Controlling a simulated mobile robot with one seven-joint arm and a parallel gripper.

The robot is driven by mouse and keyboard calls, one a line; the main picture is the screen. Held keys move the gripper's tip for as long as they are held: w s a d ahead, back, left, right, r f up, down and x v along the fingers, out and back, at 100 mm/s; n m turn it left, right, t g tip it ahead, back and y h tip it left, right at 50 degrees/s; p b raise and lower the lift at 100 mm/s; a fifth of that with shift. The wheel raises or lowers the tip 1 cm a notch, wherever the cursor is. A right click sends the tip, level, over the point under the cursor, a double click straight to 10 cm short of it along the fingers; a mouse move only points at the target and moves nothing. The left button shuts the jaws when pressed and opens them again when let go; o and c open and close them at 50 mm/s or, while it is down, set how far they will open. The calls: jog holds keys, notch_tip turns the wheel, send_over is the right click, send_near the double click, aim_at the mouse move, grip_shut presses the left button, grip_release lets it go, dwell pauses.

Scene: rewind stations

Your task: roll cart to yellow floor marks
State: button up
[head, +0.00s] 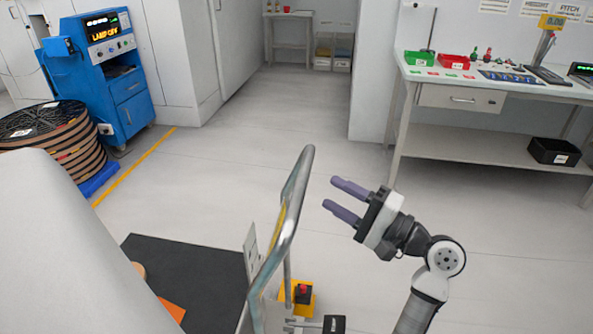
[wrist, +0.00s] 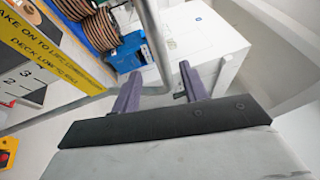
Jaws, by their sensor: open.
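The cart has a grey tubular handle (head: 290,215) and a dark deck (head: 205,268); a large pale shape hides part of it at the left. My gripper (head: 331,193) is open and empty to the right of the handle, its fingers pointing left toward it. In the wrist view the handle tube (wrist: 155,40) runs through the gap between my fingertips (wrist: 159,68) as seen, but the head view shows the gripper apart from it. A yellow floor line (head: 135,165) runs beside the blue machine; I cannot tell whether other yellow marks exist.
A blue cabinet machine (head: 112,80) and stacked brown reels (head: 50,138) stand at the back left. A workbench (head: 500,88) with red and green bins stands at the right. A yellow box with a red button (head: 301,293) sits by the cart. The middle floor is clear.

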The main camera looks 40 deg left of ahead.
jog(key=p+x, duration=0.1)
jog(key=x, duration=0.9)
jog(key=shift+p, duration=0.3)
jog(key=shift+w+a, duration=0.1)
grip_shut()
